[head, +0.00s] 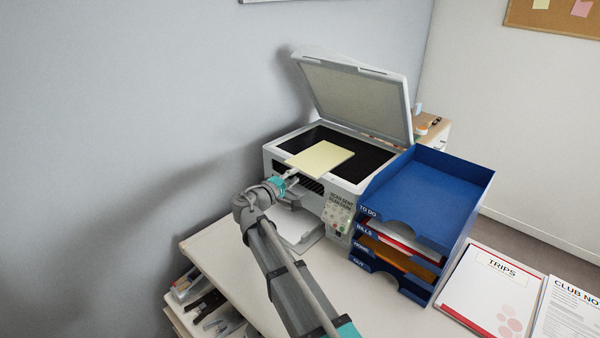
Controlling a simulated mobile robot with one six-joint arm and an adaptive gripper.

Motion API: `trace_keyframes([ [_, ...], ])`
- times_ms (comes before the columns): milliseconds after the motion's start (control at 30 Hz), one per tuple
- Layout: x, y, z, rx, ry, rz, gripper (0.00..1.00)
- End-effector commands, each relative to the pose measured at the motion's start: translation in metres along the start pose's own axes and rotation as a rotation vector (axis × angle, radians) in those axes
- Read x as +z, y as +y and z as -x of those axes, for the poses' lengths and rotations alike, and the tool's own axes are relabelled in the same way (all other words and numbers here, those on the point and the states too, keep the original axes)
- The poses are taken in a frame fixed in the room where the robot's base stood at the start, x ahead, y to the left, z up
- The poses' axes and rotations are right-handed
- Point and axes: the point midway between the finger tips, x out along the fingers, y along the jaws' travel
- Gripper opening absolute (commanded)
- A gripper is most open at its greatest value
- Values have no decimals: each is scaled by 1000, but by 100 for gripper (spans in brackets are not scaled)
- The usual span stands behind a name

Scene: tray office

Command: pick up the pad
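The pad (322,158) is a pale yellow rectangle. It shows over the black scanner glass of the grey printer (272,158), whose lid is raised. My gripper (291,175) is at the near left edge of the pad. The gripper is small in the picture and the pad hides part of its fingers, so I cannot tell whether they are closed on the pad. I also cannot tell whether the pad rests on the printer or is held above it.
A blue letter tray stack (468,182) with labelled shelves stands right of the printer. A white TRIPS sheet (487,296) and a CLUB page (570,312) lie further right. The raised scanner lid (352,98) stands behind the pad. A wall is at the left.

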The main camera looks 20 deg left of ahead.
Motion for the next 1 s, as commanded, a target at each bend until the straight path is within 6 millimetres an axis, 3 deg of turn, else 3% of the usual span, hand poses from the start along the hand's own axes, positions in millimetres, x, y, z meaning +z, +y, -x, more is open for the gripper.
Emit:
trace_keyframes([
  [333,-1,0,-29,0,0,0,34],
  [800,-1,0,-34,0,1,0,34],
  [1000,-1,0,-34,0,1,0,18],
])
